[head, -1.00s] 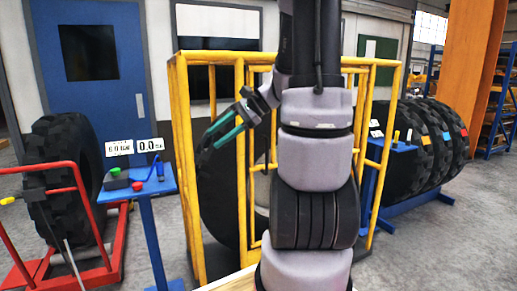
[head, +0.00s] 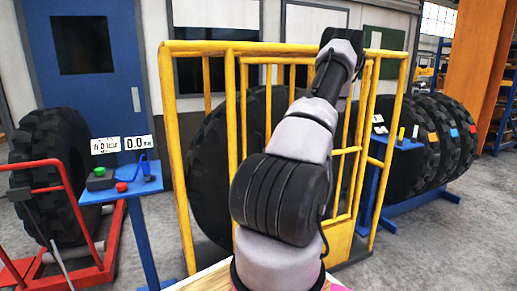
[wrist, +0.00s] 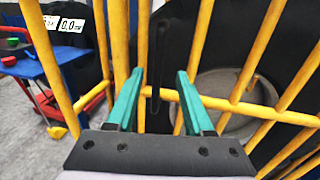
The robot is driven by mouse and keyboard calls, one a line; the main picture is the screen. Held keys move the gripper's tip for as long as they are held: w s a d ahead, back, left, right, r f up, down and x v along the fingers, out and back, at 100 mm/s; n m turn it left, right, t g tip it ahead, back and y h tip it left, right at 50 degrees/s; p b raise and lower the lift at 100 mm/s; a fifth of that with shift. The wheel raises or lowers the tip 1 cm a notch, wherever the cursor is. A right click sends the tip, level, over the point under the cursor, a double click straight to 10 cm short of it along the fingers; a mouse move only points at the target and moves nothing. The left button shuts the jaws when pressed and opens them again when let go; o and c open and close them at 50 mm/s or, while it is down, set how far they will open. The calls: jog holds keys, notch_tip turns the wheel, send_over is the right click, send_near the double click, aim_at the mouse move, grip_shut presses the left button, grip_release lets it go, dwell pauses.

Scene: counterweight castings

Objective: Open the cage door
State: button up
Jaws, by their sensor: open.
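The yellow cage (head: 206,48) stands ahead of me, with a large black tyre (head: 208,160) inside. Its barred door (head: 242,110) is in the front and looks shut; my arm covers much of it. In the wrist view, my gripper (wrist: 160,74) is open, its two teal fingers apart and pointing at the bars. A dark upright piece, perhaps the door handle (wrist: 154,75), shows between the fingers, close to a yellow upright. I cannot tell whether the fingers touch anything. My gripper is hidden behind my arm in the head view.
A blue stand (head: 130,192) with small coloured items is left of the cage. A red cart (head: 75,270) with a tyre stands further left. A rack of tyres (head: 425,145) is at the right. Grey floor is clear at the right front.

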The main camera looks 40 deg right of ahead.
aim_at(261, 147)
jog(key=w, duration=0.9)
jog(key=shift+w+d, duration=0.15)
jog(key=shift+w, duration=0.1)
grip_shut()
dwell(1.0)
